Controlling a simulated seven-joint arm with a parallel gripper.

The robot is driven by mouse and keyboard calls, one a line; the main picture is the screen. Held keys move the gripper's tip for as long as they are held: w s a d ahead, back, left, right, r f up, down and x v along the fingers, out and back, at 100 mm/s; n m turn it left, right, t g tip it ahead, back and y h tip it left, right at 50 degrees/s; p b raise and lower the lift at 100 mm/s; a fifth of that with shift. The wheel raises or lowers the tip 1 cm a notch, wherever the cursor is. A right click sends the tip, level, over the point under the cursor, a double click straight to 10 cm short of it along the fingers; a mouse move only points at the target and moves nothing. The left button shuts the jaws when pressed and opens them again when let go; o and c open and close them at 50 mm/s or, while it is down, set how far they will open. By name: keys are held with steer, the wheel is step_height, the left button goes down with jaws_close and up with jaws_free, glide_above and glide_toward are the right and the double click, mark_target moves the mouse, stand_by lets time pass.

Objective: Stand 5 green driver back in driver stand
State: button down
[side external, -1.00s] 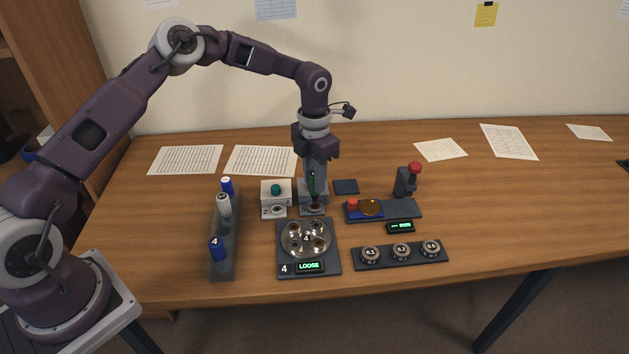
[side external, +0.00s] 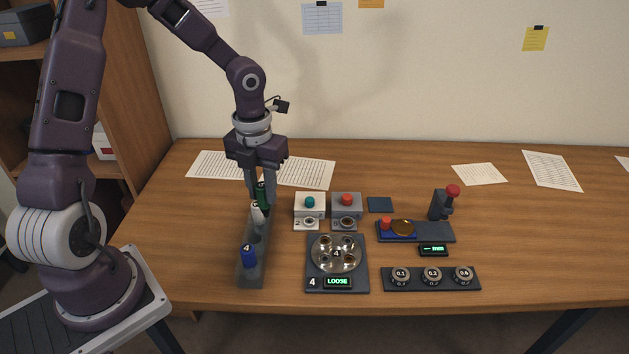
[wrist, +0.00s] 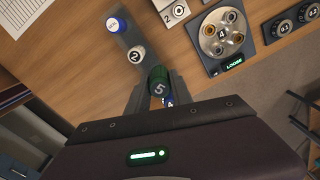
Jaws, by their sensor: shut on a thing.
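My gripper (side external: 262,188) is shut on the green driver (side external: 264,197) and holds it upright over the driver stand, close to the white driver (side external: 257,212). In the wrist view the green driver's cap (wrist: 158,83) shows a 5, between the fingers. The driver stand (side external: 251,279) is a long grey rack.
Farther right are a red-handled fixture (side external: 415,231) and a rack of numbered knobs (side external: 431,279).

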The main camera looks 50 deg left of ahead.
steer(key=shift+n, duration=0.7)
steer(key=s+f, duration=0.2)
steer(key=f, duration=0.1)
steer(key=s+f, duration=0.1)
steer(key=shift+s+a+f, duration=0.2)
steer(key=shift+s+f, duration=0.05)
steer(key=shift+f, duration=2)
steer(key=shift+f, duration=0.4)
steer(key=c, duration=0.6)
jaws_free()
